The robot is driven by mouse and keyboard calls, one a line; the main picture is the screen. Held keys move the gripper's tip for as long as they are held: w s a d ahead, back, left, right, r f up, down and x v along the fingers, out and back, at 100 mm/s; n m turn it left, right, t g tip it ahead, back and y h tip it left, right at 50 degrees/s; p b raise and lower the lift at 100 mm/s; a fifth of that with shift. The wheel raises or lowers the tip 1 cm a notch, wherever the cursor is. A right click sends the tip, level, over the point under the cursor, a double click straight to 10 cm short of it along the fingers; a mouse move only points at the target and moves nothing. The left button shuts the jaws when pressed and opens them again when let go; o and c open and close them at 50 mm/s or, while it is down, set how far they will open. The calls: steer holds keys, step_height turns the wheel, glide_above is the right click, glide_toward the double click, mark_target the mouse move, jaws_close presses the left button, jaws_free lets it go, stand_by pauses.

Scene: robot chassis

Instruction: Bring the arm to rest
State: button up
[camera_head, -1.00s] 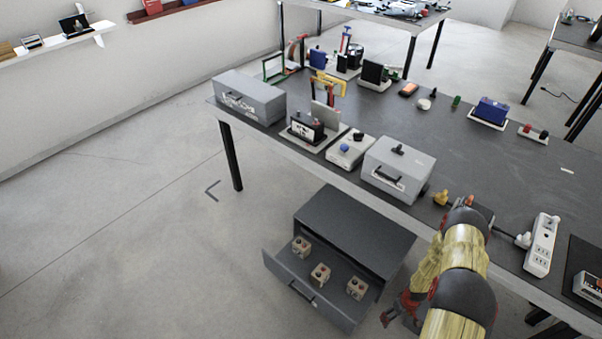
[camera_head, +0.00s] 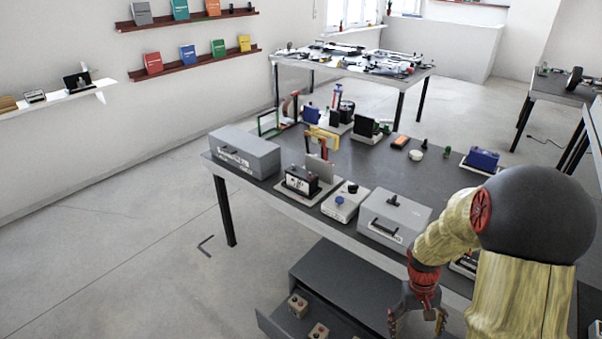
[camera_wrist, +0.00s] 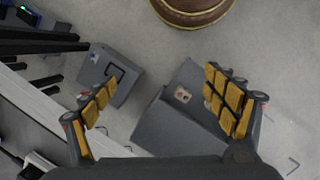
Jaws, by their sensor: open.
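My gripper (camera_head: 418,322) is open and empty in the head view, at the lower right, in front of the table's near edge and to the right of the open drawer. My arm is bent, with a large dark joint at the right of the picture. In the wrist view, my gripper (camera_wrist: 165,112) shows its two yellow-padded fingers spread wide, with nothing between them but a view of floor and grey cabinet parts below.
A dark table (camera_head: 455,202) holds grey toolboxes, a power unit and small devices. Below its near edge is a grey cabinet (camera_head: 345,275) with its drawer (camera_head: 275,322) pulled out, holding small boxes. Open floor (camera_head: 130,250) lies to the left.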

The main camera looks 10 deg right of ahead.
steer(key=s+a+r+t+b, duration=0.1)
steer(key=s+a+r+t, duration=0.1)
steer(key=a+r, duration=0.4)
steer(key=s+a+r+n+t+b, duration=0.1)
steer(key=s+a+r+t, duration=0.2)
steer(key=r, duration=0.8)
steer(key=s+a+r+t+b, duration=0.1)
steer(key=s+a+r+t, duration=0.2)
steer(key=s+a+r, duration=0.2)
steer(key=a+r, duration=0.3)
steer(key=r, duration=0.1)
steer(key=shift+s+a+r+n+y, duration=0.15)
steer(key=shift+s+a+n+y, duration=0.1)
steer(key=shift+a+n+y, duration=0.15)
